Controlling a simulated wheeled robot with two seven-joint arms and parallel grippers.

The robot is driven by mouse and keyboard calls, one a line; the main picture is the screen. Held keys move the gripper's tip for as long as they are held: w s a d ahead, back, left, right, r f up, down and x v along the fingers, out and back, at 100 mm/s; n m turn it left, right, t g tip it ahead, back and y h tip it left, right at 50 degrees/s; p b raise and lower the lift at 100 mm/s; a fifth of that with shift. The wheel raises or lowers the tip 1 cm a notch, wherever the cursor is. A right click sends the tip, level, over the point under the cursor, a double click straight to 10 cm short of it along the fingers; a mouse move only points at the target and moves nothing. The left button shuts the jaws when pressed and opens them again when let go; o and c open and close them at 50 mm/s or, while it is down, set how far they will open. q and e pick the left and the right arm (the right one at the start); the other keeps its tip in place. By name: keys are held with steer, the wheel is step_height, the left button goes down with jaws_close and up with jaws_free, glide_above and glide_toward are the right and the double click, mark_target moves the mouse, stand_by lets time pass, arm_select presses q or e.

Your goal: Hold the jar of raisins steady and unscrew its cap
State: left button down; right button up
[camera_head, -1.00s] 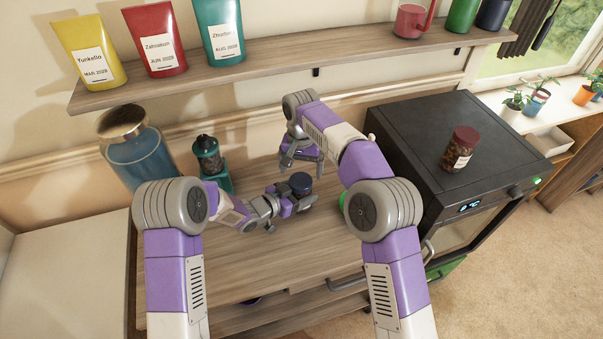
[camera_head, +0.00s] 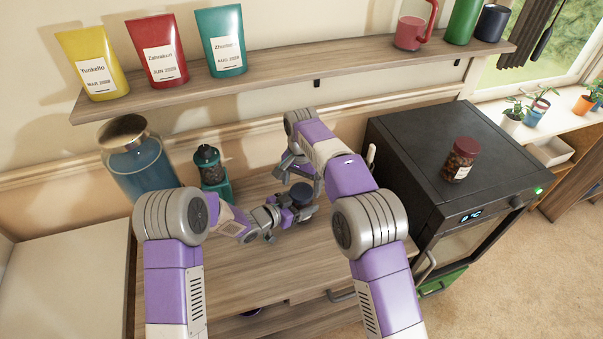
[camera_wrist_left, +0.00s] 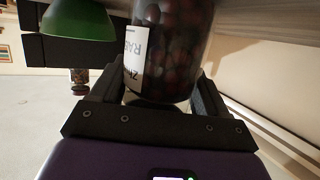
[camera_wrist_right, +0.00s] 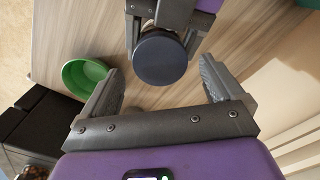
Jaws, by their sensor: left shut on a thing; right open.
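The jar of raisins shows in the left wrist view (camera_wrist_left: 172,50) as clear glass with dark red contents and a white label reading "RAIS". My left gripper (camera_head: 285,213) is shut around the jar, one finger on each side. Its dark blue cap (camera_wrist_right: 161,58) faces my right wrist camera and also shows in the head view (camera_head: 301,193). My right gripper (camera_wrist_right: 160,90) is open, its fingers apart, with the cap just beyond and between the fingertips. In the head view the right hand is above and behind the cap; I see no contact.
A green bowl (camera_wrist_right: 86,78) stands on the wooden counter near the jar. A black oven (camera_head: 400,150) at right carries another jar with a dark red lid (camera_head: 460,160). A green grinder (camera_head: 212,175) and a blue canister (camera_head: 140,165) stand at the back left.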

mark_target(302, 205)
steer(key=shift+f, duration=1.35)
steer(key=c, duration=1)
steer(key=shift+n, duration=1.5)
steer(key=shift+c, duration=0.4)
